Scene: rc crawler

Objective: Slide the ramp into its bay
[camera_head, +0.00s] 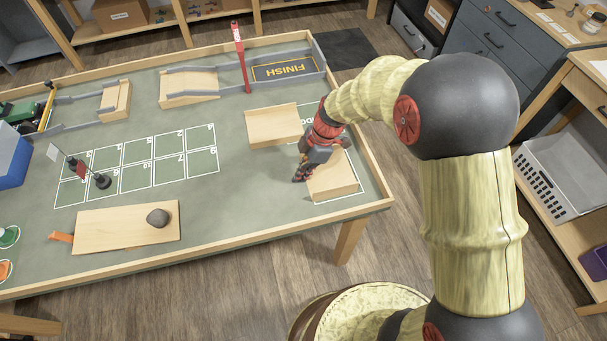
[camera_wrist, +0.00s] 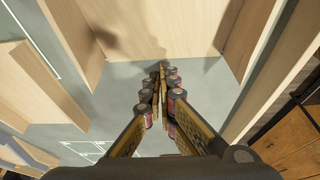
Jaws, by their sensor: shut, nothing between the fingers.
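A pale wooden ramp (camera_head: 333,181) lies at the right end of the green table, on a white-outlined bay (camera_head: 340,197). The bay's lettering is partly hidden by my arm. A second pale wooden piece with raised sides (camera_head: 272,127) lies to the left and farther back. My gripper (camera_head: 300,178) is low beside the left side of the ramp. In the wrist view my gripper's fingers (camera_wrist: 161,80) are together and empty, with a wooden piece with side walls (camera_wrist: 175,25) just ahead. I cannot tell whether the fingertips touch it.
A wooden board with a dark stone (camera_head: 158,217) lies front left. A numbered grid (camera_head: 140,165) covers the middle. A red post (camera_head: 241,60) stands near the FINISH pad (camera_head: 284,70). A raised wooden rim (camera_head: 374,175) borders the table on the right.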

